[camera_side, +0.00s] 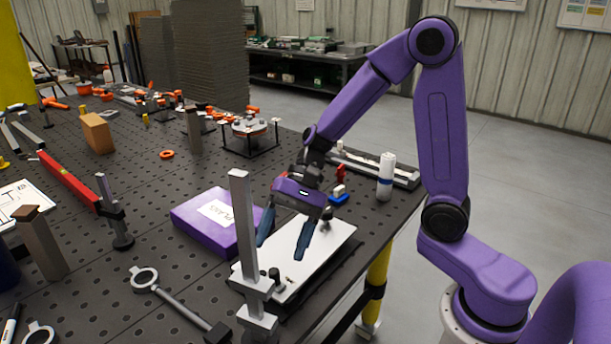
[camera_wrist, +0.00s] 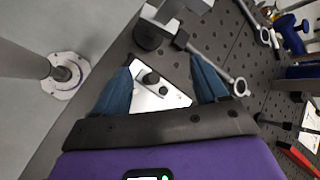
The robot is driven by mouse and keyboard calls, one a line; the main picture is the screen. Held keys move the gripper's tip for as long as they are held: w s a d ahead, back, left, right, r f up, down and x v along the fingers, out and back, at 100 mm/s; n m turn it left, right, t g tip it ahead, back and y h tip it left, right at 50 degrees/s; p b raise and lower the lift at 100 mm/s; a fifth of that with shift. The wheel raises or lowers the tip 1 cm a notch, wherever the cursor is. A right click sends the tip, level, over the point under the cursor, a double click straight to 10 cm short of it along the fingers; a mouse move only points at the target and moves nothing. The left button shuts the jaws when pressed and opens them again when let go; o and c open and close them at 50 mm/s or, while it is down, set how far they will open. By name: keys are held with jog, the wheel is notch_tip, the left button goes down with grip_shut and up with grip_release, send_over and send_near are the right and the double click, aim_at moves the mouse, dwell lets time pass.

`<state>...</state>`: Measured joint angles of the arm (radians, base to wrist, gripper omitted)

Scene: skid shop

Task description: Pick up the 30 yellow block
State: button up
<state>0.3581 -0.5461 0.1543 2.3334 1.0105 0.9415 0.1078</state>
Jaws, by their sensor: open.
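I cannot make out a yellow block marked 30 in either view. The nearest in colour is a tan-orange block (camera_side: 97,133) standing far back on the left of the table, with no number readable on it. A small yellow piece (camera_side: 146,118) lies farther back, too small to identify. My gripper (camera_side: 284,242) is open and empty, its blue fingers pointing down above a white plate (camera_side: 322,247) near the table's edge. In the wrist view, the open fingers of my gripper (camera_wrist: 162,75) frame part of the white plate (camera_wrist: 172,99).
A silver clamp (camera_side: 250,262) stands just in front of the plate. A purple box (camera_side: 195,222) lies left of my gripper. A white bottle (camera_side: 386,176) and small red, white and blue pieces (camera_side: 339,195) are behind it. Bars and orange parts crowd the far table.

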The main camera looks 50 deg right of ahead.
jog(key=w+d+m+t, duration=0.3)
jog(key=w+d+m, duration=0.1)
jog(key=w+m, duration=0.1)
jog(key=w+d+f+m+t, duration=0.1)
jog(key=w+d+m+t, duration=0.3)
jog(key=w, duration=0.3)
jog(key=w+d+m+t, duration=0.3)
jog(key=w+d+m, duration=0.3)
jog(key=m, duration=0.1)
jog(key=shift+d+f+t, duration=0.1)
jog(key=shift+f+t, duration=0.2)
jog(key=shift+f, duration=0.05)
jog(key=s+d+f+m+t+h, duration=0.1)
jog(key=d+m+h, duration=0.2)
jog(key=d+m, duration=0.2)
jog(key=s+d+f+m+t+h, duration=0.1)
jog(key=d+m+h, duration=0.3)
jog(key=d, duration=0.7)
jog(key=s+d+f+m+t+h, duration=0.2)
jog(key=d+f+m+h, duration=0.1)
jog(key=d, duration=0.5)
jog(key=shift+s+d+m+h, duration=0.15)
jog(key=shift+m+h, duration=0.1)
jog(key=shift+m, duration=0.4)
jog(key=shift+w+d+m+h, duration=0.1)
jog(key=shift+m+h, duration=0.15)
jog(key=shift+m, duration=0.4)
jog(key=x, duration=1.7)
jog(key=shift+d, duration=0.1)
jog(key=shift+c, duration=0.3)
